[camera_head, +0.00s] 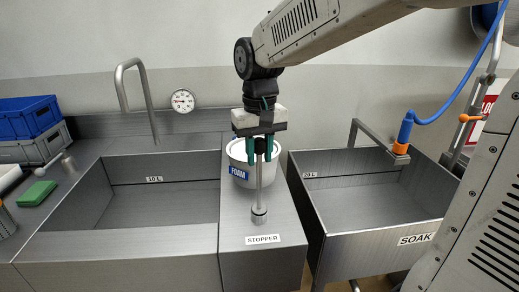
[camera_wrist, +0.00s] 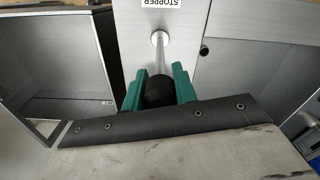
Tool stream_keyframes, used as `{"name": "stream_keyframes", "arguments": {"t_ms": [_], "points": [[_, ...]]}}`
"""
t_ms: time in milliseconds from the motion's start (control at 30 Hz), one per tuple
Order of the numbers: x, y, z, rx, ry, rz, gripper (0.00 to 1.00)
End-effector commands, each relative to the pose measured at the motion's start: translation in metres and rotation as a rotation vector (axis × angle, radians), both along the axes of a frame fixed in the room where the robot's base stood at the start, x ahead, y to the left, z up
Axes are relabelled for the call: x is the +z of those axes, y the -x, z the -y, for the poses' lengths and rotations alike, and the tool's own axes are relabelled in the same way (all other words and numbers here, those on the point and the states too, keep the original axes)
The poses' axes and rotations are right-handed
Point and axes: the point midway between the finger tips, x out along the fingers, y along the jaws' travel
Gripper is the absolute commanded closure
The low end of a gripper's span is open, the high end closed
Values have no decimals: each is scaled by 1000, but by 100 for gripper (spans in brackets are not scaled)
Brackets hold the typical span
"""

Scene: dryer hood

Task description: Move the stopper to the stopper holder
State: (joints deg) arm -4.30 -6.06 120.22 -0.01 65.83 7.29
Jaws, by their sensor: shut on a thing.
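The stopper has a black knob (camera_wrist: 159,91) and a thin upright grey rod (camera_head: 259,180). My gripper (camera_head: 259,149), with green fingers, is shut on the knob; it also shows in the wrist view (camera_wrist: 159,88). The rod runs down to a short grey cylinder (camera_head: 259,214) above the metal strip between the two basins, behind the STOPPER label (camera_head: 263,239). I cannot tell whether this cylinder is the stopper's foot or part of the stopper holder, nor whether it touches the strip.
A white FOAM tub (camera_head: 238,160) stands close behind the rod. The 10 L basin (camera_head: 150,200) is at left, and the SOAK basin (camera_head: 375,195) at right. A tall tap (camera_head: 140,85) rises behind the left basin. A blue hose nozzle (camera_head: 405,132) hangs at right.

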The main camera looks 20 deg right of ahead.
Motion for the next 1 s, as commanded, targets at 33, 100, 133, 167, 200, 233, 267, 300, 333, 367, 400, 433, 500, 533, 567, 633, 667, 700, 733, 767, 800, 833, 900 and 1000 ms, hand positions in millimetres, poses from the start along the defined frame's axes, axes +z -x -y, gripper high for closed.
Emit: {"name": "stream_keyframes", "arguments": {"t_ms": [33, 100, 133, 167, 200, 233, 267, 300, 333, 367, 400, 433, 500, 533, 567, 633, 667, 700, 733, 767, 800, 833, 900, 1000], "points": [[-2, 0, 0, 0, 0, -2, 95], [-2, 0, 0, 0, 0, -2, 61], [-2, 0, 0, 0, 0, -2, 53], [-2, 0, 0, 0, 0, -1, 47], [-2, 0, 0, 0, 0, -1, 47], [-2, 0, 0, 0, 0, -1, 47], [-2, 0, 0, 0, 0, -1, 47], [-2, 0, 0, 0, 0, -1, 47], [-2, 0, 0, 0, 0, -1, 47], [-2, 0, 0, 0, 0, -1, 47], [-2, 0, 0, 0, 0, -1, 47], [-1, 0, 0, 0, 0, -1, 47], [3, 0, 0, 0, 0, 1, 47], [6, 0, 0, 0, 0, 2, 47], [9, 0, 0, 0, 0, 2, 47], [20, -1, 0, 0, 0, 3, 47], [26, 0, 0, 0, 0, 2, 47], [33, -1, 0, 0, 0, 4, 47], [38, -1, 0, 0, 0, 2, 47], [44, -1, 0, 0, 0, 2, 47], [51, -1, 0, 0, 0, 3, 47], [55, 0, 0, 0, 0, 2, 47], [64, 0, 0, 0, 0, 1, 47], [73, 0, 0, 0, 0, 0, 47]]}}
